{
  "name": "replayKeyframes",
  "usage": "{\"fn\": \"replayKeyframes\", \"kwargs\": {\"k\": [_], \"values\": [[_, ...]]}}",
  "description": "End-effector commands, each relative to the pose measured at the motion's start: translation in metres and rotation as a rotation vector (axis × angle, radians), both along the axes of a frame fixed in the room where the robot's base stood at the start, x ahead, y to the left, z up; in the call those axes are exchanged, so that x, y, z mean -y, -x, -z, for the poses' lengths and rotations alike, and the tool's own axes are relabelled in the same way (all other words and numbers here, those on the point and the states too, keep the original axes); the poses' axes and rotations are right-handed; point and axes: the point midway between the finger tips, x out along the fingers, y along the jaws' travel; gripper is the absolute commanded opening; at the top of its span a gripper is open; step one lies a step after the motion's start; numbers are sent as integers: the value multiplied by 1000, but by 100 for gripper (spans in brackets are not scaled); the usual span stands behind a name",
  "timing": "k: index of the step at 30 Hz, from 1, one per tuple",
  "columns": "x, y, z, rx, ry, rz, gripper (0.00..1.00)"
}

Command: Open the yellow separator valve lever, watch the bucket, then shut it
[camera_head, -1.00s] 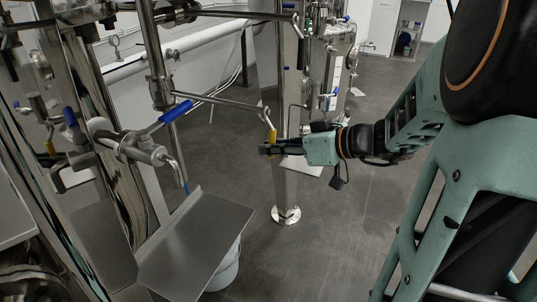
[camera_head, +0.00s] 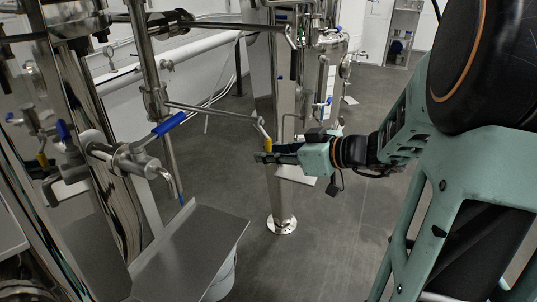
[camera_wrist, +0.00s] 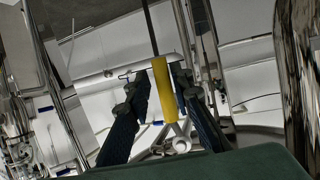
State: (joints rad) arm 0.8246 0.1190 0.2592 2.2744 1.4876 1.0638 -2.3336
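The yellow separator valve lever (camera_head: 267,145) hangs at the right end of a thin horizontal pipe in the head view. In the wrist view the yellow lever (camera_wrist: 164,90) stands upright between my two dark fingers. My gripper (camera_wrist: 160,80) is open around it, with a gap on the left; the right finger is very close, and I cannot tell if it touches. In the head view my gripper (camera_head: 262,157) is at the lever's lower end. The white bucket (camera_head: 224,277) stands on the floor, mostly hidden under a sloped metal tray.
The metal tray (camera_head: 195,247) juts out at lower left. Blue-handled valves (camera_head: 168,124) and steel tanks crowd the left. A steel post (camera_head: 280,205) stands on the floor just beyond my gripper. The grey floor in the middle is open.

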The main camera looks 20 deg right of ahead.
Motion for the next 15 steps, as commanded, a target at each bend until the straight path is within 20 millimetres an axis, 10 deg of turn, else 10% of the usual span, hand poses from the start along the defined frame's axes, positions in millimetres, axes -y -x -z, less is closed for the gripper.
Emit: {"fn": "replayKeyframes", "kwargs": {"k": [15], "values": [[9, 13, -5, -3, -1, -1, 29]]}}
